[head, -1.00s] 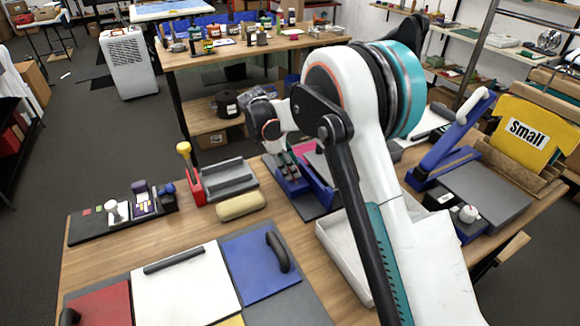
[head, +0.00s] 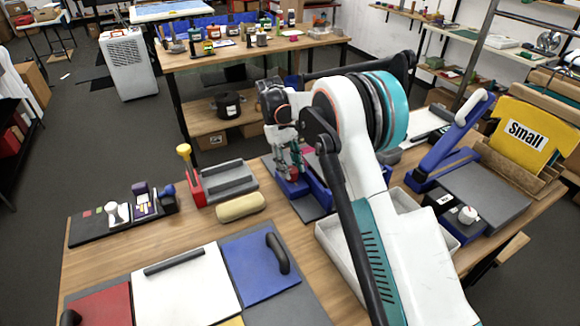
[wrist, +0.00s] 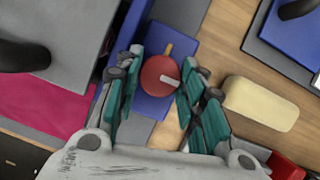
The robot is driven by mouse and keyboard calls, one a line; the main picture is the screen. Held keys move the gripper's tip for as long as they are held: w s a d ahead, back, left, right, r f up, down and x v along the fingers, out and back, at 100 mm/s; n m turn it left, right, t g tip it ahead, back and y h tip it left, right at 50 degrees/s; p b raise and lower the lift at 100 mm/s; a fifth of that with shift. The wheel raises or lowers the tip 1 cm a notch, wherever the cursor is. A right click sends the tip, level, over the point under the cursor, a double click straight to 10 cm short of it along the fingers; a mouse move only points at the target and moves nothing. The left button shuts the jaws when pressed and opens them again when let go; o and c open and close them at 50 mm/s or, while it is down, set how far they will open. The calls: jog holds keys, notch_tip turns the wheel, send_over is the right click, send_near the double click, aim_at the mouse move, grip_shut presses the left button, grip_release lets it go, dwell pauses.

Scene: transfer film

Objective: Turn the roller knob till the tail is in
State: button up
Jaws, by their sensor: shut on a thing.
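The roller knob (wrist: 160,76) is a round red disc with a white mark, seen from above in the wrist view. It sits on a blue part of the roller device (wrist: 151,105), and a small yellow pointer (wrist: 168,49) shows beside it. My gripper (wrist: 158,78) has its teal fingers on both sides of the knob, shut on it. In the head view my gripper (head: 291,167) is over the blue device (head: 315,190), and my arm hides much of it. A pink sheet (wrist: 45,105) lies beside the device in the wrist view. I cannot make out its tail.
A yellow-beige cushion (head: 240,207) and a grey tray (head: 230,178) lie left of the device. A red stand with a yellow knob (head: 188,165) is farther left. A white bin (head: 345,250) stands under my arm. A blue press (head: 450,140) is at right.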

jog(key=m+y, duration=0.1)
jog(key=m, duration=0.1)
jog(key=m+y, duration=0.1)
jog(key=m, duration=0.2)
jog(key=shift+w+d+m+g, duration=0.1)
jog(key=shift+d+m+g, duration=0.05)
jog(key=shift+m+g, duration=0.15)
dwell(0.5)
jog(key=o, duration=1.1)
jog(key=shift+c, duration=0.2)
jog(key=v, duration=0.8)
jog(key=shift+d, duration=0.15)
